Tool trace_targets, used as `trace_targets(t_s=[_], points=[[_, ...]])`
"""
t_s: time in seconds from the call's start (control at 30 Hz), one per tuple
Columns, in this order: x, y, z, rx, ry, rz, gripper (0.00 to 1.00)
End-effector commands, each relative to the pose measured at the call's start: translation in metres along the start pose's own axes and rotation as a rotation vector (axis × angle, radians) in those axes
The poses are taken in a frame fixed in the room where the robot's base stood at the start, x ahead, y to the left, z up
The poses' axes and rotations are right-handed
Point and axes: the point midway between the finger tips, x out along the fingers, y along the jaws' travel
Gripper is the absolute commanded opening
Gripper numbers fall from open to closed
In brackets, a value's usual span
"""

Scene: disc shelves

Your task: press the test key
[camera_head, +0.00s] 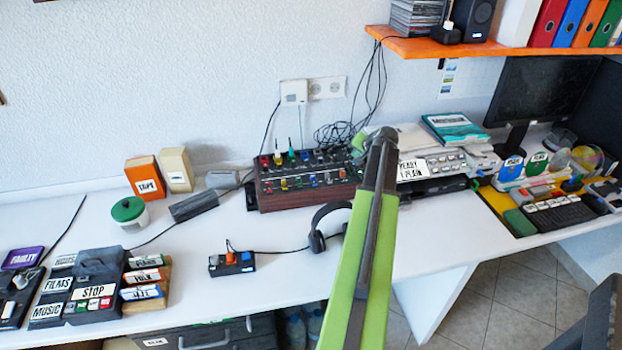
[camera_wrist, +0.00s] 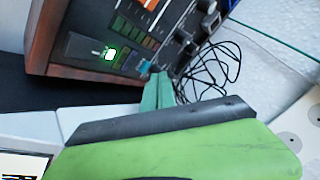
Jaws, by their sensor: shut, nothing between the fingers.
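No key with a readable "test" label shows in either view. A dark control box (camera_head: 308,181) with wooden sides and many coloured knobs and keys stands on the desk against the wall. In the wrist view, a wood-sided panel (camera_wrist: 72,48) carries a lit green-white key (camera_wrist: 109,54), a row of dark green keys and a small teal key (camera_wrist: 146,67). My gripper (camera_wrist: 158,84) is shut and empty, its tips close to the teal key; contact cannot be told. In the head view my gripper (camera_head: 359,142) is at the box's right end, partly hidden by my arm.
Black cables (camera_head: 345,132) lie tangled behind the box. A grey labelled device (camera_head: 434,166) stands right of my arm. A small black switch box (camera_head: 232,262) and headphones (camera_head: 318,238) lie in front. An orange shelf (camera_head: 450,47) hangs above right. The desk's front middle is mostly clear.

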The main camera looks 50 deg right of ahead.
Motion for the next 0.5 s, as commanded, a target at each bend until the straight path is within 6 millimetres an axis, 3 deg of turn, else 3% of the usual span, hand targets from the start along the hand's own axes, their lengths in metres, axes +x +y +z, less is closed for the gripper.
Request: trace_targets(t_s=[0.5], points=[[0.0063, 0.0063, 0.0051, 0.000, 0.000, 0.000, 0.00]])
